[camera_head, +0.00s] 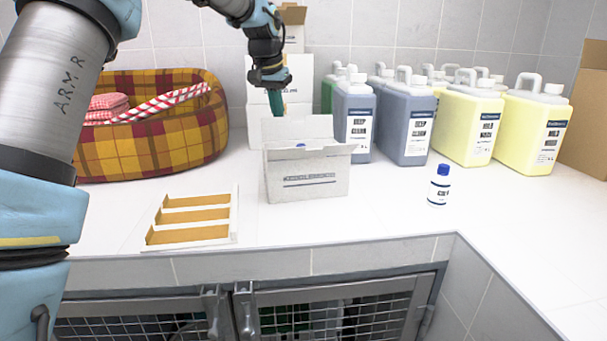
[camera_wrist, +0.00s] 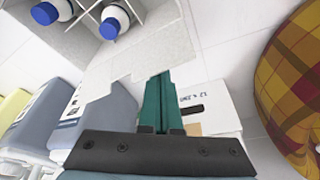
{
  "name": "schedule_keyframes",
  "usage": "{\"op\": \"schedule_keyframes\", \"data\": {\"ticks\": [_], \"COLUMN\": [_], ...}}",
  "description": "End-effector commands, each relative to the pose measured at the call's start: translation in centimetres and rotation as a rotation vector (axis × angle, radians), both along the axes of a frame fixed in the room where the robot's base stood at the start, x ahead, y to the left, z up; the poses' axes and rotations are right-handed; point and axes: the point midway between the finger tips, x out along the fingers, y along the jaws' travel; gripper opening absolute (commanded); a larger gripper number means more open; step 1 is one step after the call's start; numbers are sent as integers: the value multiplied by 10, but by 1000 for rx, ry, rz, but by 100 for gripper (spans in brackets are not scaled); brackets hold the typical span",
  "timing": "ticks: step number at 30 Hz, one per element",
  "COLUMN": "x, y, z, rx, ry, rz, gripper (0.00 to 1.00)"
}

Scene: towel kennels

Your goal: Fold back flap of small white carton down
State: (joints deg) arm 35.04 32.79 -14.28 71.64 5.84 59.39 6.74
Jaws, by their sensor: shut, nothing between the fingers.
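The small white carton (camera_head: 310,187) stands on the counter, open at the top. Its back flap (camera_head: 300,127) stands up at the rear edge. In the wrist view the carton is at the upper left, with blue-capped bottles (camera_wrist: 112,24) between dividers, and the flap (camera_wrist: 140,55) extends toward my fingers. My gripper (camera_head: 276,112) points down behind the flap, its teal fingers shut and empty. In the wrist view the fingertips (camera_wrist: 161,75) are at the flap's notched edge; I cannot tell whether they touch it.
Several blue-grey jugs (camera_head: 403,115) and yellow jugs (camera_head: 468,125) stand at the right rear. A plaid basket (camera_head: 150,140) is at the left, white boxes (camera_head: 300,92) behind. A slotted tray (camera_head: 234,215) lies front left. A small bottle (camera_head: 439,187) stands on clear counter at right.

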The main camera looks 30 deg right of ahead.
Motion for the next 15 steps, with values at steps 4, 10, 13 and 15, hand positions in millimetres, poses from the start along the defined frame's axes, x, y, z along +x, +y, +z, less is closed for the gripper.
{"op": "schedule_keyframes", "data": {"ticks": [4,10,13,15], "x": [-9,-19,-25,-28], "y": [3,7,9,10], "z": [-2,-2,-2,-2], "rx": [0,0,0,0], "ry": [0,0,0,0], "rz": [-1,-1,-2,-2], "gripper": [0,0,0,0]}}
